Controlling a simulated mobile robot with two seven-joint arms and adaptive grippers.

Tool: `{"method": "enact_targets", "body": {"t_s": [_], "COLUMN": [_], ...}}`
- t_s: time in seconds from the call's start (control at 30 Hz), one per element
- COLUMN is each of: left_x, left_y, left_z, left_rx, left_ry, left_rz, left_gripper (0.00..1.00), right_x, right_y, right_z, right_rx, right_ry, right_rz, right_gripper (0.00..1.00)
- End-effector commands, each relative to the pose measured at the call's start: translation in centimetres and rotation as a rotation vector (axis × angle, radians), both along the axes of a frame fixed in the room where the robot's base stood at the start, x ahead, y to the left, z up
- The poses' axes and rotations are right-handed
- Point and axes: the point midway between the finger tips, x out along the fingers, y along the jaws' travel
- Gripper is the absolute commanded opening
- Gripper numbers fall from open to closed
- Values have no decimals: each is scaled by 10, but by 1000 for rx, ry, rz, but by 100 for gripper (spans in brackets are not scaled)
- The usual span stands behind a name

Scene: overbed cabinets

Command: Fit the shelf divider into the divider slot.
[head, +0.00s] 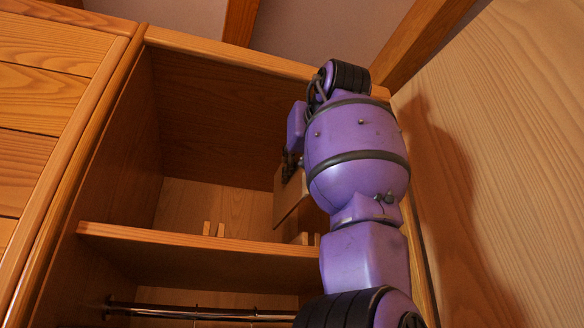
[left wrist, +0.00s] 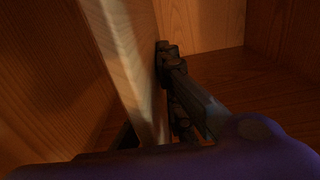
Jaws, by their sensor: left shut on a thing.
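The shelf divider (head: 290,205) is a light wooden board in the open cabinet, above the right part of the shelf. It also shows in the left wrist view as a pale upright panel (left wrist: 132,60). My left gripper (head: 291,165) is shut on its edge; one dark finger lies along the right face and the other is mostly hidden behind the board. Two pairs of small wooden cleats stand on the shelf, a left pair (head: 213,229) and a right pair (head: 307,239), partly behind my arm. The divider's lower edge is close above the right pair; contact cannot be told.
The shelf (head: 190,250) spans the cabinet, with a metal rod (head: 200,312) below it. The cabinet's left wall (head: 115,165) and top rim (head: 230,55) frame the opening. Free room lies over the shelf's left half. A large wooden panel (head: 500,130) stands at the right.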

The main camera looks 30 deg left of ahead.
Motion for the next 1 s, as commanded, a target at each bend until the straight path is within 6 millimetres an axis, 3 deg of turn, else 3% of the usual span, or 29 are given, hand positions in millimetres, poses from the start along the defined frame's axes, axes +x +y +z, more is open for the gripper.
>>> {"method": "enact_targets", "body": {"t_s": [0.17, 0.7, 1.0], "left_x": [-2, -1, -2], "left_y": [-3, -2, -3], "left_z": [0, -48, -56], "left_rx": [-4, -5, -5], "left_ry": [3, 6, 4], "left_rz": [-7, -6, -7], "left_gripper": [0, 0, 0], "right_x": [-1, -5, -2], "right_y": [-2, -2, -2], "right_z": [-1, -7, -4], "right_rx": [-3, -3, -3], "right_ry": [2, 11, 4], "right_rz": [-1, -2, -4], "right_gripper": [40, 40, 40]}}
